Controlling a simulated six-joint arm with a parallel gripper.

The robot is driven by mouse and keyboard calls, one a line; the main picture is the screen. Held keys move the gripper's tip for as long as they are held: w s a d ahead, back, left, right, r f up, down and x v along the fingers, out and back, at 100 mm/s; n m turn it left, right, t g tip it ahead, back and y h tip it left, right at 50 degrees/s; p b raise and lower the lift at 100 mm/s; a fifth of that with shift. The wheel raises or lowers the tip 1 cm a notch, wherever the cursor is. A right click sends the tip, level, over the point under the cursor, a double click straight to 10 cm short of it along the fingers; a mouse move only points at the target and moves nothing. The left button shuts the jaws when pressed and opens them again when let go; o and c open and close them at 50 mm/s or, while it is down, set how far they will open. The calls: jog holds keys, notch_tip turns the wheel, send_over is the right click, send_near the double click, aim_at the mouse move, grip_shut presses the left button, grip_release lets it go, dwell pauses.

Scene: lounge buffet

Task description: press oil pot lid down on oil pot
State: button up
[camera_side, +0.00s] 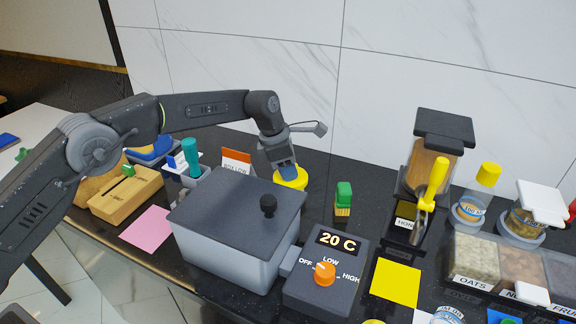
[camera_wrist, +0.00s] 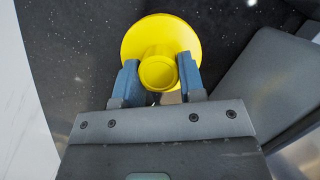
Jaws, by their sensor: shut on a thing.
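My gripper (camera_wrist: 160,83) points down behind the big grey lidded box, and it also shows in the side view (camera_side: 287,172). Its blue fingers are shut on the round knob of a yellow lid (camera_wrist: 135,42), one finger on each side. I take this to be the oil pot lid. In the side view the yellow lid (camera_side: 292,181) shows as a disc just under the fingers, partly behind the box. No pot can be made out beneath it, so I cannot tell whether it sits on the oil pot.
The grey box (camera_side: 225,250) with a dark lid and black knob (camera_side: 268,205) stands in front of my gripper. Right of it are a green-topped piece (camera_side: 343,197), a temperature control box (camera_side: 327,285) and a honey dispenser (camera_side: 430,165). A wooden block (camera_side: 127,192) stands left.

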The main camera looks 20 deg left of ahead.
jog(key=shift+f, duration=0.35)
jog(key=o, duration=1.2)
jog(key=shift+r, duration=0.1)
jog(key=s+a+r+m+t, duration=0.1)
jog(key=s+a+r+m, duration=0.25)
jog(key=r, duration=0.65)
jog(key=s+a+r+m, duration=0.2)
jog(key=s+a+r, duration=0.3)
jog(key=r, duration=0.6)
jog(key=s+a+m+t+y, duration=0.1)
jog(key=s+a+m, duration=0.25)
jog(key=s, duration=0.45)
jog(key=s+a+r+m, duration=0.1)
jog(key=s+a+m, duration=0.1)
jog(key=s+m, duration=0.4)
jog(key=s+a+m+t+y, duration=0.1)
jog(key=s+a+m, duration=0.2)
jog(key=s, duration=0.6)
jog(key=s+a+f+m+y, duration=0.1)
jog(key=s+f+m, duration=0.5)
jog(key=s, duration=0.3)
jog(key=shift+a+f+t, duration=0.15)
jog(key=shift+a+t, duration=0.2)
jog(key=shift+t, duration=0.05)
jog(key=shift+w, duration=0.1)
